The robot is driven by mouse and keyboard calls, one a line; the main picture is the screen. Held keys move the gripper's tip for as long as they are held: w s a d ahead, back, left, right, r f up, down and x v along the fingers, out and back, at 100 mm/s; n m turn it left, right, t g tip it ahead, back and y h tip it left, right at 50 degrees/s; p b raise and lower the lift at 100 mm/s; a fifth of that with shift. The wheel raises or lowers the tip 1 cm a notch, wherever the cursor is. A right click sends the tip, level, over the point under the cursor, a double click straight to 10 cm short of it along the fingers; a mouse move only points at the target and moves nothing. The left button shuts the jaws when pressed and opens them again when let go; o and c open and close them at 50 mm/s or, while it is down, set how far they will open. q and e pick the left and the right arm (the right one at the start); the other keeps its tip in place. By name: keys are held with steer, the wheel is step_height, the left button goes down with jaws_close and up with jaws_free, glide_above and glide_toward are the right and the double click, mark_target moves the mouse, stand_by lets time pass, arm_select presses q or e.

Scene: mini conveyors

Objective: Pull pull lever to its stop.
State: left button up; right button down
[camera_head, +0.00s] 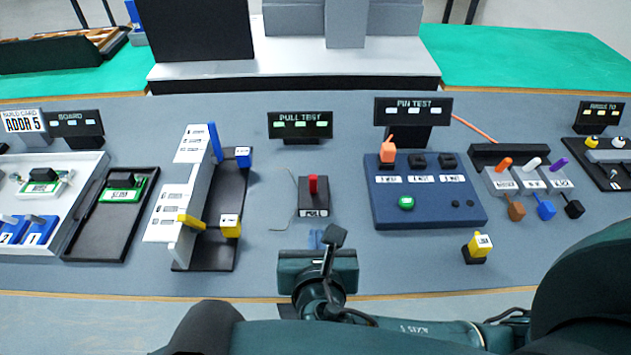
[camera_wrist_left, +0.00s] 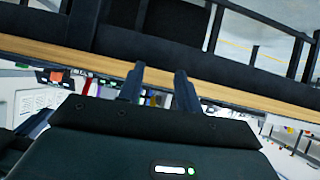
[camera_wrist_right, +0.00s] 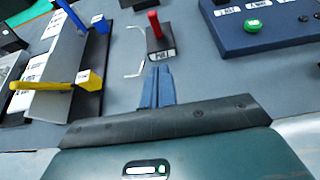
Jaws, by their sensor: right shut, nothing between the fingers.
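The pull lever is a red upright handle (camera_head: 313,185) on a small black base labelled PULL (camera_head: 313,204), below the PULL TEST sign (camera_head: 300,124). In the right wrist view the red handle (camera_wrist_right: 154,22) stands just beyond my fingertips. My right gripper (camera_head: 316,238) is shut and empty, in front of the lever base and apart from it. The shut blue fingers (camera_wrist_right: 159,72) point toward the lever. My left gripper (camera_wrist_left: 158,75) shows only in its own wrist view, with its fingers apart and nothing between them, away from the lever.
A grey and black stand with blue and yellow levers (camera_head: 237,232) is left of the lever. A blue PIN TEST box (camera_head: 440,212) is to the right, with a yellow-topped plug (camera_head: 476,247) in front of it. A thin bent wire (camera_head: 286,214) lies beside the lever base.

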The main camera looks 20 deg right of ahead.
arm_select(q)
steer(key=shift+s, duration=0.1)
arm_select(e)
steer(key=b, duration=0.1)
glide_toward(314, 185)
steer(key=f, duration=0.2)
steer(key=w+f, duration=0.1)
steer(key=f, duration=0.1)
steer(key=shift+w+d, duration=0.1)
steer(key=shift+d, duration=0.15)
steer(key=shift+w+d+r, duration=0.2)
steer(key=shift+w, duration=0.4)
steer(key=shift+w+d+r, duration=0.15)
steer(key=shift+w+r, duration=0.05)
steer(key=shift+w, duration=0.45)
steer(key=shift+w+d+r, duration=0.2)
steer(key=shift+w+r, duration=0.05)
steer(key=shift+w, duration=0.45)
arm_select(q)
steer(key=shift+p, duration=0.3)
arm_select(e)
steer(key=shift+w, duration=0.15)
